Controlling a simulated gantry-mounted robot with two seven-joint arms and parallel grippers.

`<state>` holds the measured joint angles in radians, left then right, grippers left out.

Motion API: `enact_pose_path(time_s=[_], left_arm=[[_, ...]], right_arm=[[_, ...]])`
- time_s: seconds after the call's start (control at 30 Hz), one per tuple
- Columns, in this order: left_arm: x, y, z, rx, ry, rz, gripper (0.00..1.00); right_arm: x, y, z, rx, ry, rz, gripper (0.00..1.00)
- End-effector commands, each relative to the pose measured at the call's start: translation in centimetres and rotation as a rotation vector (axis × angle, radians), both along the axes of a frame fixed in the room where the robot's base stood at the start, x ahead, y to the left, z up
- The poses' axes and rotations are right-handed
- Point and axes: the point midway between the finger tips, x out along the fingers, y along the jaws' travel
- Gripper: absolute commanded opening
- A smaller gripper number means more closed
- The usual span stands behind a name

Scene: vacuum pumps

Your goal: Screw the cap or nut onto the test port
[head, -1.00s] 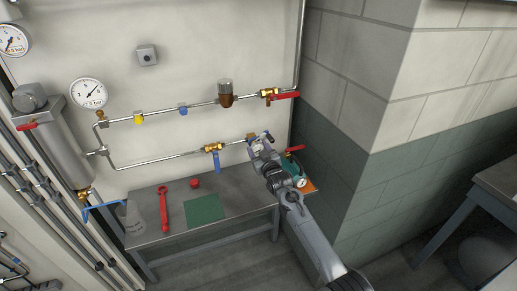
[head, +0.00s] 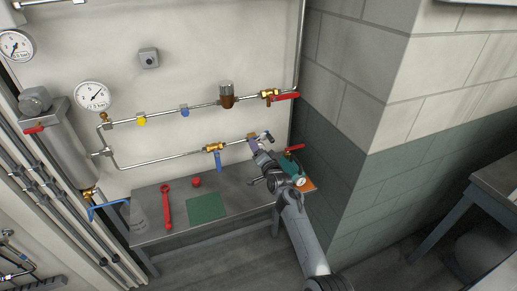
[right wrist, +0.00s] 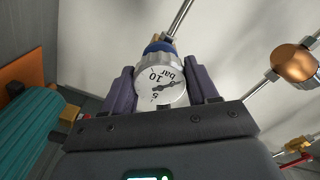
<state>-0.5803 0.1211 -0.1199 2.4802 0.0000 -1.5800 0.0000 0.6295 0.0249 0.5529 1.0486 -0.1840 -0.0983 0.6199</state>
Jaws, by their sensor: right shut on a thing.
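In the right wrist view a small silver round gauge (right wrist: 160,79) with a dial marked in bar sits between the two purple fingers of my right gripper (right wrist: 163,88). The gripper is shut on it. A blue ring (right wrist: 158,47) shows just behind the gauge, with a brass fitting (right wrist: 160,39) and a pipe beyond. I cannot tell how far the parts are threaded together. In the head view my right gripper (head: 256,146) is at the right end of the lower pipe, by a brass fitting (head: 251,136). The gauge is not clearly seen there. My left gripper is not in view.
A blue-lever valve (head: 217,160) is left of the gripper. A red lever (head: 294,148) and a wall corner stand close on the right.

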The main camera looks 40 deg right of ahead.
Motion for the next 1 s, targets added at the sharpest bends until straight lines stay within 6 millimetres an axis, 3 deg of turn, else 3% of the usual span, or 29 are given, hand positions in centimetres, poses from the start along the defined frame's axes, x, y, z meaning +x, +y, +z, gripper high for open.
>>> enact_pose_path(time_s=[0.7,0.97,1.0], left_arm=[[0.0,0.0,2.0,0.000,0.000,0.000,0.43],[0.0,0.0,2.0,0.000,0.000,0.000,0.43],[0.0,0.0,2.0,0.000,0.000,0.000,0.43]], right_arm=[[0.0,-0.1,0.1,0.777,-0.228,-0.003,0.22],[0.0,-0.2,0.0,0.836,-0.245,-0.003,0.22],[0.0,-0.2,0.0,0.836,-0.245,-0.003,0.60]])
